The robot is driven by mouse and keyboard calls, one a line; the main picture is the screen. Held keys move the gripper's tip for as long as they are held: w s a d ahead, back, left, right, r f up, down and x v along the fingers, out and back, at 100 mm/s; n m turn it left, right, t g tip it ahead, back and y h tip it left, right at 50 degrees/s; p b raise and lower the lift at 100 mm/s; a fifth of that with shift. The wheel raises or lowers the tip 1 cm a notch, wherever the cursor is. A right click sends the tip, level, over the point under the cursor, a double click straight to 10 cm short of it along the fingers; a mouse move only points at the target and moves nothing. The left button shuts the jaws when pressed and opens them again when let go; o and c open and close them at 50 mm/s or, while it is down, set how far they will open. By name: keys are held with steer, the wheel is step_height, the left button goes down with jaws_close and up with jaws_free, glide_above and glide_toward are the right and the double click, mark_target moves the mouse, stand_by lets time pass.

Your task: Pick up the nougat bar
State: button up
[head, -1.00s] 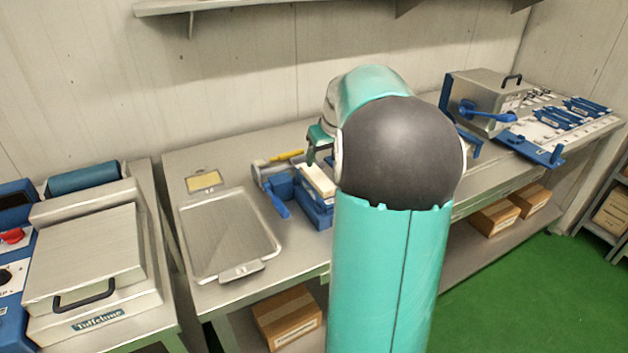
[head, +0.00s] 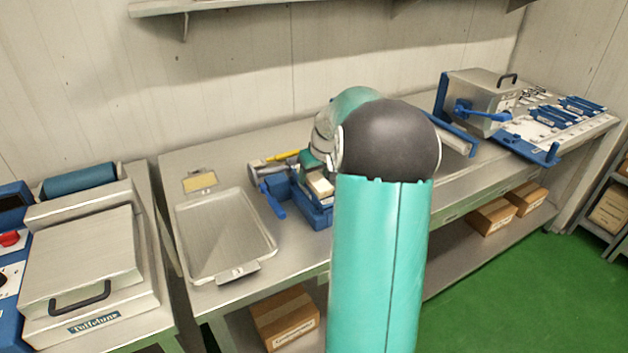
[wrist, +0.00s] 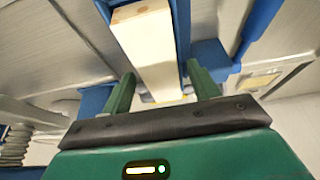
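The nougat bar (head: 319,184) is a pale cream block in a blue holder (head: 318,217) on the steel table, partly covered by my arm in the head view. In the wrist view the bar (wrist: 150,48) runs from the top edge down towards my gripper (wrist: 161,88). My gripper's two green fingers are apart, one on each side of the bar's near end in the picture. A gap shows between each finger and the bar, and I see no contact. The fingertips are hidden in the head view.
A shallow steel tray (head: 222,262) lies left of the holder, with a small yellowish plate (head: 200,181) behind it. A yellow-handled tool (head: 283,155) lies behind the holder. A steel box machine (head: 480,100) stands farther right. A wall shelf (head: 230,6) is above.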

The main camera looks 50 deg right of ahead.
steer(key=c, duration=1)
steer(key=shift+o, duration=0.2)
